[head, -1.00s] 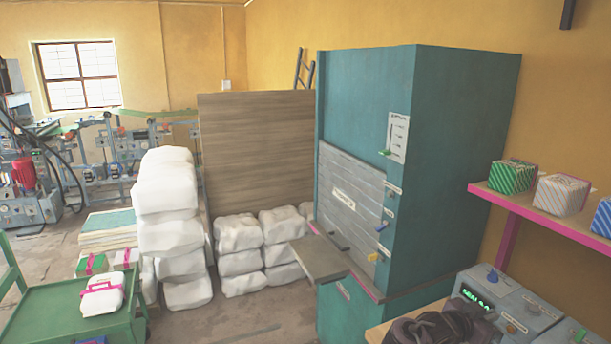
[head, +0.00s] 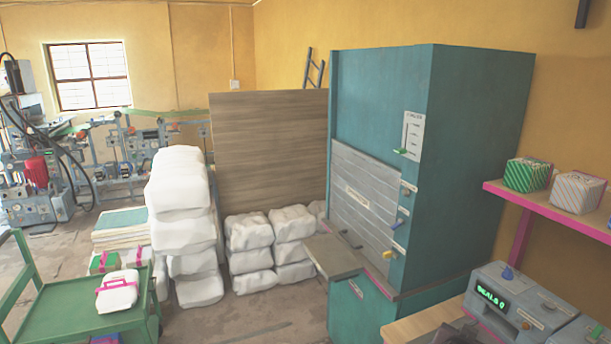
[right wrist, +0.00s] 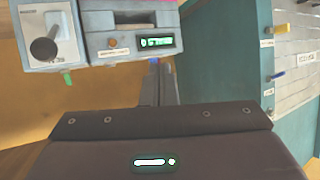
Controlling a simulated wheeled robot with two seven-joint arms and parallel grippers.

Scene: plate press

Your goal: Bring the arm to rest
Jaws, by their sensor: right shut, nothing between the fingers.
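My right gripper (right wrist: 164,88) shows in the right wrist view as narrow grey fingers beyond its dark housing. It is shut and empty, pointing towards a grey control box (right wrist: 135,42) with a green display. A small dark part at the bottom edge of the head view appears to be my right arm. My left gripper is in neither view. The teal press cabinet (head: 470,160) stands right of centre, its grey slatted front (head: 362,195) down. It also shows at the right of the right wrist view (right wrist: 232,70).
The control box (head: 525,305) sits on a wooden bench (head: 425,320) at lower right. A pink-edged shelf (head: 520,192) holds striped boxes. White sacks (head: 180,200) stand stacked left of the press. A green cart (head: 75,312) carries a white pink-strapped package (head: 117,292).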

